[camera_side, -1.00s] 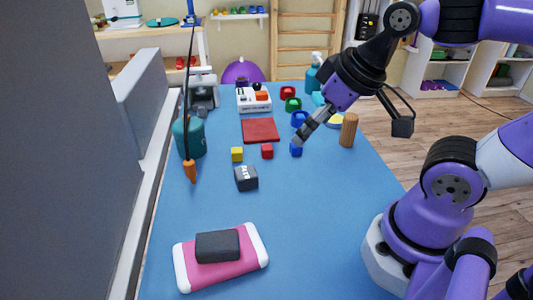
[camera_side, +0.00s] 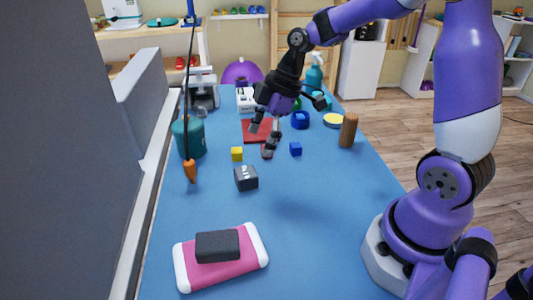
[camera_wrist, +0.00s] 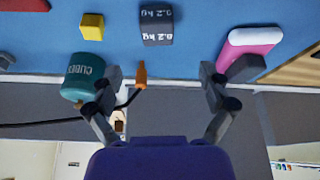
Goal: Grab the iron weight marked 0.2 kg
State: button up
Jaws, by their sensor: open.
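The iron weight (camera_side: 246,178) is a dark grey block on the blue table top, in front of the yellow cube. In the wrist view the weight (camera_wrist: 157,26) shows at the top centre, with "0.2 kg" in white on two faces. My gripper (camera_side: 261,140) is open and empty, above the table and behind the weight in the side view. In the wrist view its fingers (camera_wrist: 160,75) are spread wide, with the weight beyond their tips, apart from them.
A yellow cube (camera_side: 237,154) and blue cube (camera_side: 296,149) lie near the weight. A teal canister (camera_side: 189,138) and hanging orange-tipped cord (camera_side: 190,171) are left. A dark block (camera_side: 217,246) rests on a pink pad (camera_side: 222,272) in front. A wooden cylinder (camera_side: 348,130) stands right.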

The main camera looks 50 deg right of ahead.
aim_at(246, 171)
jog(key=x, duration=0.9)
jog(key=shift+w+d+f, duration=0.1)
jog(key=shift+w+f, duration=0.05)
jog(key=shift+f, duration=0.3)
jog(key=c, duration=1.4)
